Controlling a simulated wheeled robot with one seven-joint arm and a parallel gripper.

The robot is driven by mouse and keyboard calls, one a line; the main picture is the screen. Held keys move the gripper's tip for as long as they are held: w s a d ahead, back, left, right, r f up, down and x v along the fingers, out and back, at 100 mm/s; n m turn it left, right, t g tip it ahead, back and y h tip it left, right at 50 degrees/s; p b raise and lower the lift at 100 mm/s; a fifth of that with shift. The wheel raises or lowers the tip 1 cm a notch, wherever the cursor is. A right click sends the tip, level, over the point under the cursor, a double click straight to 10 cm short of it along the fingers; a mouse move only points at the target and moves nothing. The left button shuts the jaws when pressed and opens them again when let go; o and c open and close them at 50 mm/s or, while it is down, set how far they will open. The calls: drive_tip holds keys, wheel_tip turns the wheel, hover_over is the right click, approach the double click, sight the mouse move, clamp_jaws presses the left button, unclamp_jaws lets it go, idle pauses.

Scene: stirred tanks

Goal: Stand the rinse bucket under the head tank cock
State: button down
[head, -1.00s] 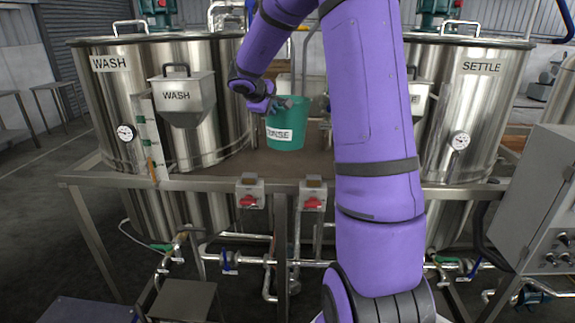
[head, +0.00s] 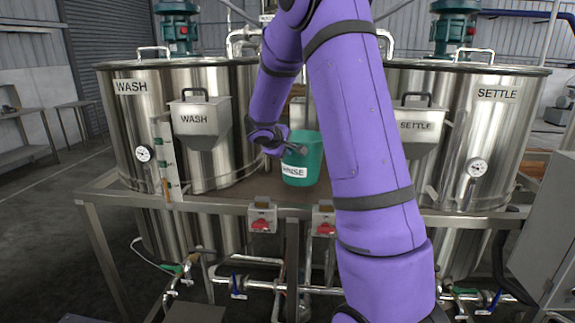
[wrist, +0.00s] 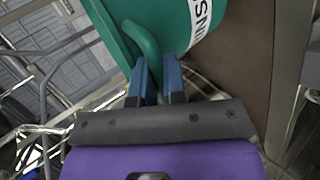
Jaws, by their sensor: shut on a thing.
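The rinse bucket (head: 302,160) is green with a white label, upright above or on the brown deck between the two tanks in the head view. Whether its base touches the deck I cannot tell. My gripper (head: 296,149) is at its left side. In the wrist view the blue fingers of my gripper (wrist: 158,75) are shut on the green handle of the bucket (wrist: 188,22), whose label shows partly. The head tank cock I cannot make out; my arm covers much of the middle.
The wash tank (head: 225,90) stands left and the settle tank (head: 505,130) right, each with a hopper. Red-handled fittings (head: 262,224) sit on the deck's front rail. A grey control box (head: 545,230) stands at the right.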

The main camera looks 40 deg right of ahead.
sight(291, 165)
drive_tip(key=shift+f, duration=2.15)
drive_tip(key=c, duration=1.2)
unclamp_jaws()
drive_tip(key=shift+a+r, duration=0.1)
drive_tip(key=shift+a, duration=0.05)
